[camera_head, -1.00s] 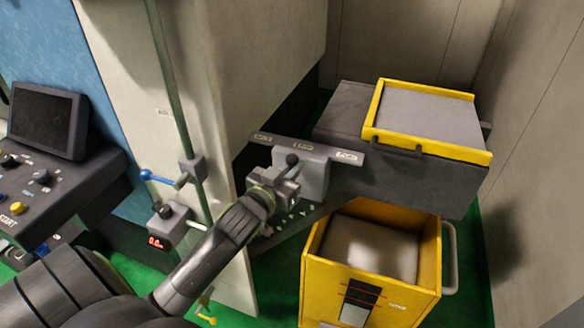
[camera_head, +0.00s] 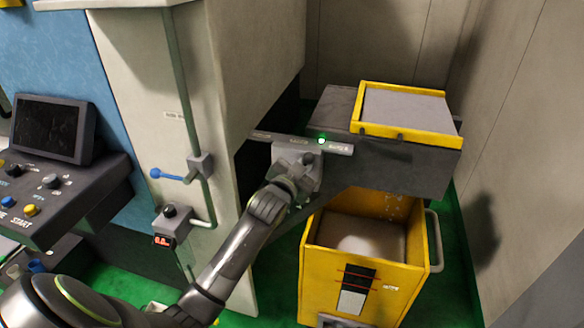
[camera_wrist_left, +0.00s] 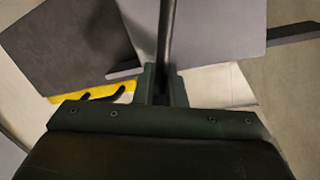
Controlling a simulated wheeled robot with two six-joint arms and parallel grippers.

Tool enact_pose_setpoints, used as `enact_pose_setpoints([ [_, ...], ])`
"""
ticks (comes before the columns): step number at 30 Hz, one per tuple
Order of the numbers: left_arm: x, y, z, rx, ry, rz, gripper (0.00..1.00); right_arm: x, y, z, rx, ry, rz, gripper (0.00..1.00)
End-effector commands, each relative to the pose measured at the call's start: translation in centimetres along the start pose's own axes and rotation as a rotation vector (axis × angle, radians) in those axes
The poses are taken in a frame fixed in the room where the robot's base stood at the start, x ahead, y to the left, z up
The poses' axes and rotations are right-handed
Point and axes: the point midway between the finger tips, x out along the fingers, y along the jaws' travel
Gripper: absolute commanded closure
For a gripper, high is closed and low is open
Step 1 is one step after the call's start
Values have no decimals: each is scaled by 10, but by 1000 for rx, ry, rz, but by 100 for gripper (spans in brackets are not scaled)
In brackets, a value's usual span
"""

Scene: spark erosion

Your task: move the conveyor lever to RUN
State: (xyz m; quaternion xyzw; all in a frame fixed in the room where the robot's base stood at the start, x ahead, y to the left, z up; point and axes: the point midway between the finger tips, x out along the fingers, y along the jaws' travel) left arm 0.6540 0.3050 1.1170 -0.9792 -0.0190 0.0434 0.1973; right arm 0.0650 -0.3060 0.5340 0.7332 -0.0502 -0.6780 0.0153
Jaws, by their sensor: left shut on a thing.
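The conveyor lever is a dark rod with a round knob (camera_head: 309,157) in front of a grey lever box (camera_head: 287,152). It leans toward the right end of the label strip (camera_head: 270,136), whose lettering is too small to read. A green lamp (camera_head: 321,140) glows near the strip's right label. My left gripper (camera_head: 297,177) is at the lever, shut on it. In the left wrist view the lever rod (camera_wrist_left: 167,35) runs up from between the fingers of the left gripper (camera_wrist_left: 164,85). My right gripper is not in view.
A grey housing with a yellow-rimmed tray (camera_head: 405,105) stands behind, right of the lever. A yellow cart (camera_head: 325,265) is below, with pale specks above its bin. A blue-knobbed valve handle (camera_head: 157,174) and control console (camera_head: 45,210) are left.

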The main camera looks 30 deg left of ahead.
Motion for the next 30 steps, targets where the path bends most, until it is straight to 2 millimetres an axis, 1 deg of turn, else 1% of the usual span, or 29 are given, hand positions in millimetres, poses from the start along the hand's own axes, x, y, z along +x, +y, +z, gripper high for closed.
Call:
enact_pose_setpoints([
  [1, 0, 3, -2, 28, -8, 1, 100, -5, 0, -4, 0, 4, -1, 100],
  [6, 2, 12, 0, 121, -26, 1, 100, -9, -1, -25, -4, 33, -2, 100],
  [9, 2, 16, 1, 160, -33, 1, 100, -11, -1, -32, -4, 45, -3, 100],
  [14, 3, 19, 2, 200, -41, 0, 100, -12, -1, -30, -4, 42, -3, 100],
  [22, 4, 20, 4, 216, -44, 0, 100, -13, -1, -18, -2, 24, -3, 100],
  [28, 3, 20, 4, 216, -45, 0, 100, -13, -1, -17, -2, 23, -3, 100],
  [29, 3, 20, 4, 216, -45, 0, 87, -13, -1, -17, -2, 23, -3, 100],
  [30, 3, 20, 4, 215, -45, 0, 82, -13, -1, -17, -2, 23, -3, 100],
])
